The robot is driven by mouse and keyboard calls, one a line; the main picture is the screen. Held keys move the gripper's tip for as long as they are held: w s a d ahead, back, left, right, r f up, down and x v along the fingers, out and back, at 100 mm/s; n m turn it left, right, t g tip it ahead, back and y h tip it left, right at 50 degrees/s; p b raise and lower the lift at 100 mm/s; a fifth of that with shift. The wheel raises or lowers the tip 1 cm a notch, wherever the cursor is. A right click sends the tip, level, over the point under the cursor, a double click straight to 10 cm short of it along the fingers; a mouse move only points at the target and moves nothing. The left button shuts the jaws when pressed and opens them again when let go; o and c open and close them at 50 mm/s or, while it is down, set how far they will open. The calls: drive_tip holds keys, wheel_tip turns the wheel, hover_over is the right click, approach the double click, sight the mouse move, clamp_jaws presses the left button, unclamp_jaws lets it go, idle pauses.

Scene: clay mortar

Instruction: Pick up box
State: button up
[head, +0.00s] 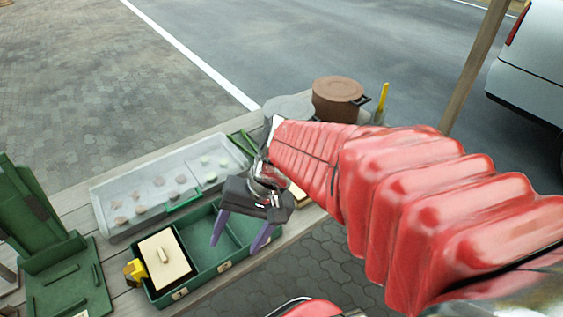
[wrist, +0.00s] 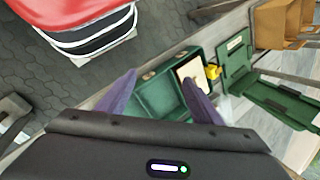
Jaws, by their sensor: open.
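A green box (head: 224,266) with compartments stands on the wooden table near its front edge. A cream lid or block with a small handle (head: 165,262) fills its left compartment; the compartments to the right look empty. The green box also shows in the wrist view (wrist: 155,102), with the cream piece (wrist: 189,70) partly behind a finger. My gripper (head: 238,243) is open and empty, its purple fingers apart and pointing down over the box's right compartments. In the wrist view, the fingers (wrist: 160,79) overlap the box. I cannot tell how high they are above it.
A grey tray (head: 110,196) with several small lumps lies behind the box. A yellow piece (head: 135,270) sits at the box's left end. An open green case (head: 70,285) stands left. A brown pot (head: 338,98) stands at the back right.

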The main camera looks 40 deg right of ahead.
drive_tip(key=w+f+m+y, duration=0.1)
drive_tip(key=m+y, duration=0.1)
drive_tip(key=m+t+h, duration=0.1)
drive_tip(key=m+t, duration=1.4)
drive_tip(key=m, duration=0.7)
hover_over(308, 201)
drive_tip(key=s+a, duration=0.2)
drive_tip(key=a, duration=0.3)
wheel_tip(308, 201, down, 10)
drive_tip(key=s+d+f+m+h, duration=0.1)
drive_tip(key=d+h, duration=0.1)
drive_tip(key=s+d+f+m+t+h, duration=0.1)
drive_tip(key=d+f+m+h, duration=0.1)
drive_tip(key=d, duration=0.1)
drive_tip(key=s+d+f+m+h, duration=0.1)
drive_tip(key=d+f+m, duration=0.1)
drive_tip(key=d, duration=0.1)
drive_tip(key=shift+s+f+t+h, duration=0.15)
drive_tip(key=shift+s+t+h, duration=0.05)
drive_tip(key=shift+t+h, duration=0.2)
drive_tip(key=w, duration=0.8)
drive_tip(key=shift+w, duration=0.35)
